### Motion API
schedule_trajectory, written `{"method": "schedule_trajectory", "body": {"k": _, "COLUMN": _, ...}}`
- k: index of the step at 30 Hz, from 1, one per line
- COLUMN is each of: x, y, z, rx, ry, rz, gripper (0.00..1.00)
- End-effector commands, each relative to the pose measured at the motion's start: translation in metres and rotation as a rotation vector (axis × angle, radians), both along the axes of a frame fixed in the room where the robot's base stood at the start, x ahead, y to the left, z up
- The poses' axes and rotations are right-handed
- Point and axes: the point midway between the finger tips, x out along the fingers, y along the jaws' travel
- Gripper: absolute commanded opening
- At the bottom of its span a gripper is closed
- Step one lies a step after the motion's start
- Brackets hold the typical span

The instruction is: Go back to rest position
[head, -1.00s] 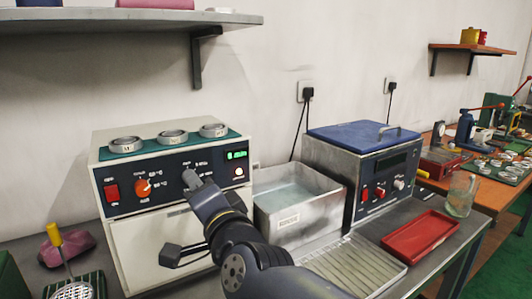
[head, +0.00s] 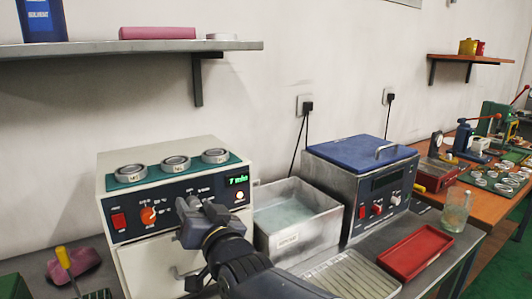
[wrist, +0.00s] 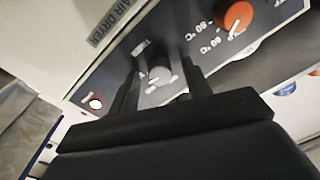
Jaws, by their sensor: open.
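My gripper (head: 205,218) is in front of the control panel of the cream air dryer (head: 125,262). In the wrist view my gripper (wrist: 158,75) has its two black fingers apart with nothing between them. The green display (head: 237,181) appears to read 7 min.
An open metal water bath (head: 290,250) and a blue-lidded machine (head: 360,150) stand right of the dryer. A red tray (head: 416,252), a ribbed drain tray (head: 350,276) and a glass jar (head: 456,212) are on the bench. A shelf (head: 100,46) overhangs the dryer.

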Motion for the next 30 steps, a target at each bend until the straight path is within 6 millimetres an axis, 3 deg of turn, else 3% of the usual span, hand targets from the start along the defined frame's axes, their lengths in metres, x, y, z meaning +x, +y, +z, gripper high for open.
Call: {"method": "schedule_trajectory", "body": {"k": 30, "x": 0.0, "y": 0.0001, "z": 0.0049, "rx": -0.611, "ry": -0.371, "rz": 0.001, "gripper": 0.46}}
